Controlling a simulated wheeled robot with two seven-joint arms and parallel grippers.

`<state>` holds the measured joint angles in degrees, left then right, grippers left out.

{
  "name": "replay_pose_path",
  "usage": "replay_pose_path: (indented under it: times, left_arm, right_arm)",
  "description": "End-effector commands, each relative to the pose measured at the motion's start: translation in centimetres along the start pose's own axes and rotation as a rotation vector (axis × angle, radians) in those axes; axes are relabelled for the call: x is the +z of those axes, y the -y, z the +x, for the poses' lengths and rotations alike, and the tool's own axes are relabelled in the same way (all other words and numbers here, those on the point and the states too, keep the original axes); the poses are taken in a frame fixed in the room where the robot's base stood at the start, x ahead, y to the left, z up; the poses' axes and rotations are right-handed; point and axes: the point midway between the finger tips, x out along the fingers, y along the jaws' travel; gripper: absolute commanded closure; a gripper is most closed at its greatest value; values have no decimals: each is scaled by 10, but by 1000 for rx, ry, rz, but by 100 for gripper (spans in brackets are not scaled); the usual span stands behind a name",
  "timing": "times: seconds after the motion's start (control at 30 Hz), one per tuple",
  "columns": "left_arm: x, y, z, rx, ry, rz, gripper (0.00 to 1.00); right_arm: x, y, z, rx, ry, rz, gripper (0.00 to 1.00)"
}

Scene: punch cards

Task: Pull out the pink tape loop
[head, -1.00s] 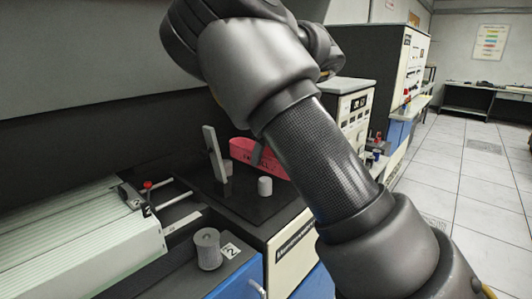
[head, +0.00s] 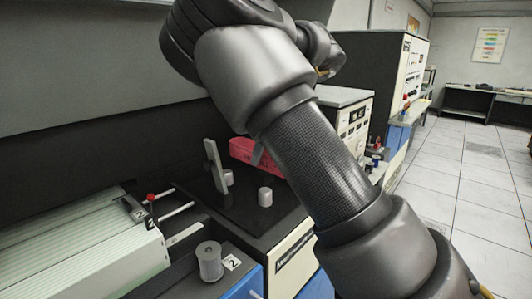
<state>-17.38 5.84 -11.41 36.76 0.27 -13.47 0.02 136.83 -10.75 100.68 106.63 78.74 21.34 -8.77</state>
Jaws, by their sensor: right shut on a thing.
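The pink tape loop (head: 242,148) shows above the dark deck in the middle of the head view. Its right part is hidden behind my right arm. Most of the gripper is hidden behind my own arm, which crosses the picture from the lower right to the top. My left gripper is not in view.
A grey upright plate (head: 214,165) and a white post (head: 265,197) stand on the black deck. A ribbed grey cylinder (head: 210,263) stands at the front beside a "2" label (head: 232,264). A pale green slatted unit (head: 85,250) is at left. Open tiled floor (head: 475,215) lies at right.

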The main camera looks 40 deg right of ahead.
Motion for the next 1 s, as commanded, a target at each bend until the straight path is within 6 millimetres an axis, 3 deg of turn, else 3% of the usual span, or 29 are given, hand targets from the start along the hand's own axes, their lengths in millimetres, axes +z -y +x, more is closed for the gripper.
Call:
replay_pose_path:
  times: [0.47,0.87,1.0]
  left_arm:
    - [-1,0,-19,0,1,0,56]
    - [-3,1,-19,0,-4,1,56]
    - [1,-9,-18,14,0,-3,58]
  right_arm:
    - [8,0,-20,0,0,-1,76]
    - [8,0,-20,0,0,0,76]
    - [8,0,-20,0,0,0,76]
